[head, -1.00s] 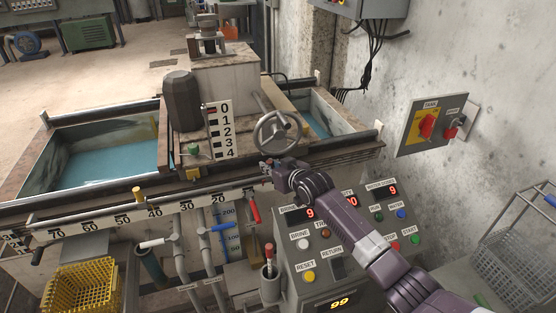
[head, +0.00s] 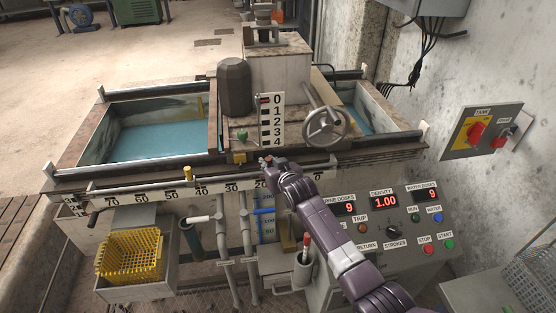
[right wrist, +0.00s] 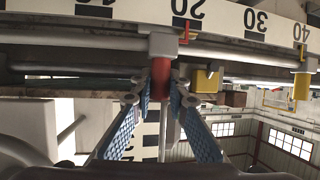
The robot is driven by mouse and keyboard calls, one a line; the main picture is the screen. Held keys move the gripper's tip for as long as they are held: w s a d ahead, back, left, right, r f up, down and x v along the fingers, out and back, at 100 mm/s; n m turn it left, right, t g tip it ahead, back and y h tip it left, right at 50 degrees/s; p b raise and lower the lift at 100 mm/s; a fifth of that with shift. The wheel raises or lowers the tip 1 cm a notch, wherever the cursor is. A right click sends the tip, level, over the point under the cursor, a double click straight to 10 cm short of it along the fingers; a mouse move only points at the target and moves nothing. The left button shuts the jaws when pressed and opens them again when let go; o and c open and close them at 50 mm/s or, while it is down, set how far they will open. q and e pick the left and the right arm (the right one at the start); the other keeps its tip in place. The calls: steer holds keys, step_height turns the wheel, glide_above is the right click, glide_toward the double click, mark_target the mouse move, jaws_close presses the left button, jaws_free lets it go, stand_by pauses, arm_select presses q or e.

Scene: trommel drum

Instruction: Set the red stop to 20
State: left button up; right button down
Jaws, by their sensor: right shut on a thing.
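The red stop (right wrist: 160,82) sits on the rail between the two fingers of my right gripper (right wrist: 161,92), which is shut on it. Its thin red pointer reaches the white scale (right wrist: 222,18) beside the 20 mark; the wrist view is too small to tell whether it is exactly on the line. In the head view my right gripper (head: 267,161) is at the scale rail just above the 20, and only a speck of red shows there. My left gripper is not in view.
A yellow stop (head: 187,174) stands on the rail between 40 and 50. Another yellow block (head: 239,158) is just left of my gripper. The handwheel (head: 325,127) is behind and right. The control panel (head: 392,222) lies at right. A yellow basket (head: 130,256) is lower left.

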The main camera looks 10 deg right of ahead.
steer(key=shift+s+a, duration=0.1)
steer(key=shift+a, duration=0.2)
steer(key=c, duration=1.8)
jaws_free()
steer(key=shift+a, duration=0.2)
steer(key=shift+c, duration=0.2)
steer(key=shift+d, duration=0.1)
steer(key=shift+d, duration=0.1)
steer(key=v, duration=1.1)
steer(key=shift+s, duration=0.45)
steer(key=shift+r, duration=0.1)
